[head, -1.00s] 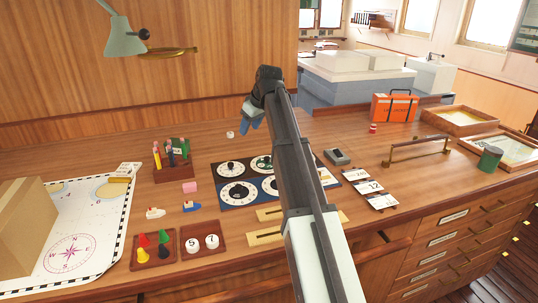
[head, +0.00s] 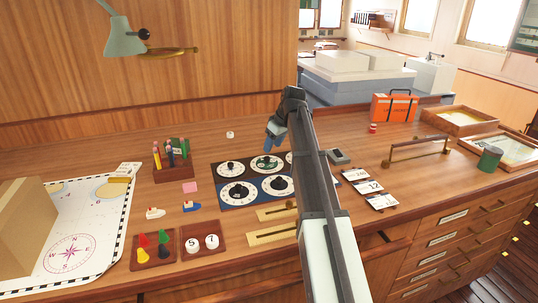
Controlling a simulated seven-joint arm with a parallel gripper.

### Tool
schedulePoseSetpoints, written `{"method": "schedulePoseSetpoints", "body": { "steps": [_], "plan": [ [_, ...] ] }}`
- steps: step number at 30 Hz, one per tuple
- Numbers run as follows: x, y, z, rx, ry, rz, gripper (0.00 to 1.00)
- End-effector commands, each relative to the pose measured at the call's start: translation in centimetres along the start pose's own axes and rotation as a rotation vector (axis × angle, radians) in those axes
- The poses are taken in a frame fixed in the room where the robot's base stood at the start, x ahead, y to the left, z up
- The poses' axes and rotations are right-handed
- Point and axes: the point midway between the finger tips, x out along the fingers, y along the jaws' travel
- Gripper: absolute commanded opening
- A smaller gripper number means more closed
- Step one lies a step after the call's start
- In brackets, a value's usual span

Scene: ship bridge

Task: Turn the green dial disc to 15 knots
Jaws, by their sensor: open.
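The green dial disc (head: 266,163) lies in the back row of a dial panel (head: 222,183) on the wooden desk. Its white scale ring and dark knob show, but the numbers are too small to read. My gripper (head: 268,149) points down just above the green disc in the picture, with blue-grey fingers. It is open and holds nothing. I cannot tell its exact height over the disc. My arm covers the right part of the panel.
Behind-left stand a pencil holder (head: 174,173) and a white cylinder (head: 230,134). Brass-coloured slider plates (head: 268,235) lie in front. A grey device (head: 340,157) sits right.

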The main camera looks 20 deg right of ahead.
Motion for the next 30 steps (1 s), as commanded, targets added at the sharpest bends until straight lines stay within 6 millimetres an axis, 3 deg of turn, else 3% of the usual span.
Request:
{"method": "schedulePoseSetpoints", "body": {
  "steps": [6,12,25,30],
  "plan": [
    [3.5,-0.1,0.0,0.0,-0.001,-0.001,0.51],
    [5.2,0.0,0.0,0.0,0.0,0.0,0.51],
    [5.8,0.0,0.0,0.0,0.0,0.0,0.5],
    [5.8,0.0,0.0,0.0,0.0,0.0,0.33]
  ]
}}
